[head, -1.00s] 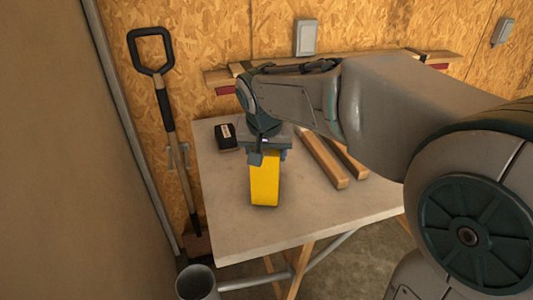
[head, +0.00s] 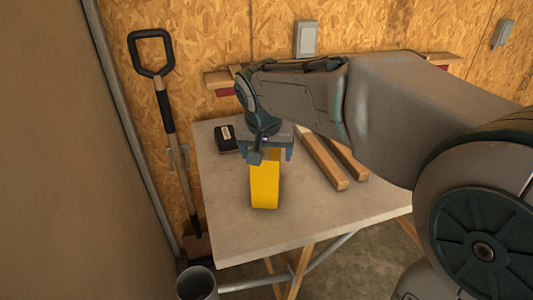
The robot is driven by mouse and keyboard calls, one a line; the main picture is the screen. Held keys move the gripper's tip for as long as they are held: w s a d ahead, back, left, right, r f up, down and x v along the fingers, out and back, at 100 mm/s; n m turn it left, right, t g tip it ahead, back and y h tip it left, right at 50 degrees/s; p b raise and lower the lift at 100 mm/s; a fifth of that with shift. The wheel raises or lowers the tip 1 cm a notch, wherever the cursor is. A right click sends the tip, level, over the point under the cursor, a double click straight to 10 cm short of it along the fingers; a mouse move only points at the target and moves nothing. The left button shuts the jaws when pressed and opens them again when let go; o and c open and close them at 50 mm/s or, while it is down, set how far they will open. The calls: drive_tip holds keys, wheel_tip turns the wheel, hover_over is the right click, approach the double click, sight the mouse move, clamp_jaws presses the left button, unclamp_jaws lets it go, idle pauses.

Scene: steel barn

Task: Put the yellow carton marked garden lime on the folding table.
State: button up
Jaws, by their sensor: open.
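The yellow carton (head: 264,185) stands upright on the folding table (head: 225,228), toward its left front part. Any marking on it does not show from this side. My gripper (head: 270,156) is just above the carton, pointing down, with its jaws open to either side of the carton's top. The gripper hides part of the carton's upper end, and I cannot tell whether a finger still touches it.
A small black box (head: 225,139) lies on the table's back left. Two wooden bars (head: 325,163) lie to the right of the carton. A shovel (head: 167,110) leans on the wall at left. A grey cylinder (head: 197,284) stands before the table. The table's front right is clear.

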drive_tip(key=p+v, duration=0.1)
drive_tip(key=v, duration=0.9)
drive_tip(key=shift+s+r, duration=0.15)
drive_tip(key=shift+r, duration=0.05)
